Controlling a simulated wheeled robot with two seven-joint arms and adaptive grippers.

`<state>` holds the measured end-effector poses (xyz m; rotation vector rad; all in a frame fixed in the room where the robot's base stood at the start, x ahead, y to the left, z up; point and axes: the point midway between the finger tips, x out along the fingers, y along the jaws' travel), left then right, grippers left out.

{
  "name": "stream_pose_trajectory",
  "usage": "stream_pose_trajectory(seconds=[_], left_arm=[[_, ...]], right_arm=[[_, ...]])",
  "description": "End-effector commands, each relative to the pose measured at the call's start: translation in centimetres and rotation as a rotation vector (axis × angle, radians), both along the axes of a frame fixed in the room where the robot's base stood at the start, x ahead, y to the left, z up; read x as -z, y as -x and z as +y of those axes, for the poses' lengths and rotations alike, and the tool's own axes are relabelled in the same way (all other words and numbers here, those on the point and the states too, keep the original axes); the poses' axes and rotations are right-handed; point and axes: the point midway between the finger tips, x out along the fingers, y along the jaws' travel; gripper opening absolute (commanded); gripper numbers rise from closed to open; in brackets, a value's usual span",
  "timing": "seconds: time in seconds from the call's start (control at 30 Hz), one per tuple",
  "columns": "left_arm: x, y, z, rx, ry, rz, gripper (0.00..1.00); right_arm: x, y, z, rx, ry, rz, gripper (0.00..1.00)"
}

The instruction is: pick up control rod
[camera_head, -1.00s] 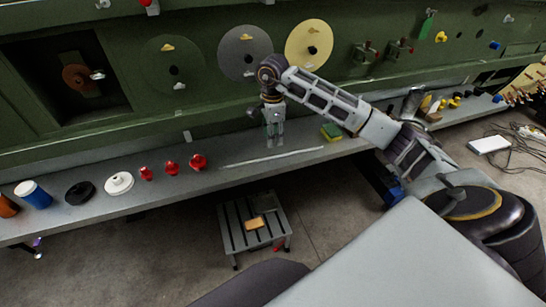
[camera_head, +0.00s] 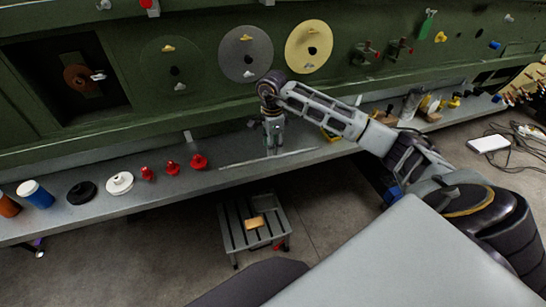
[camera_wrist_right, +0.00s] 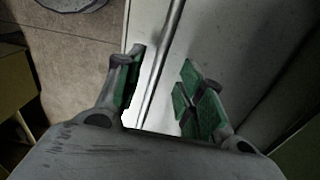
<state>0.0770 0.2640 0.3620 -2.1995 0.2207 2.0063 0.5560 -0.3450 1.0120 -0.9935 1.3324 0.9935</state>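The control rod (camera_head: 297,153) is a long, thin, light grey rod lying along the grey shelf, right of the red knobs. My right gripper (camera_head: 272,148) points down over the middle of the rod. In the right wrist view the rod (camera_wrist_right: 161,60) runs between the two green-padded fingers of my right gripper (camera_wrist_right: 160,88). The fingers are apart, with a gap to the rod on the right side; the left finger is close to it. Whether that finger touches it I cannot tell. My left gripper is not in view.
Red knobs (camera_head: 172,168), a white disc (camera_head: 119,183) and a black disc (camera_head: 81,192) stand on the shelf (camera_head: 140,205) to the left. A sponge (camera_head: 331,134) lies right, partly behind my arm. The green fuselage panel (camera_head: 200,110) rises behind. A small stool (camera_head: 233,232) stands below.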

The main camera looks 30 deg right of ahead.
Motion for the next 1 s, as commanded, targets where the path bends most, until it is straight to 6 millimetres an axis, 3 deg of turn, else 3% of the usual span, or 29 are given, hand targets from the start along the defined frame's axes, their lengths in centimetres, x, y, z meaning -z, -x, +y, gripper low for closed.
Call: stream_pose_trajectory(seconds=[0.43,1.0], left_arm=[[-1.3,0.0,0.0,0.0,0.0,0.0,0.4],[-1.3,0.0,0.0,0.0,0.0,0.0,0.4]], right_arm=[[3.9,0.0,0.3,0.0,0.0,0.001,0.38],[4.2,0.0,0.3,0.0,0.0,0.0,0.36]])
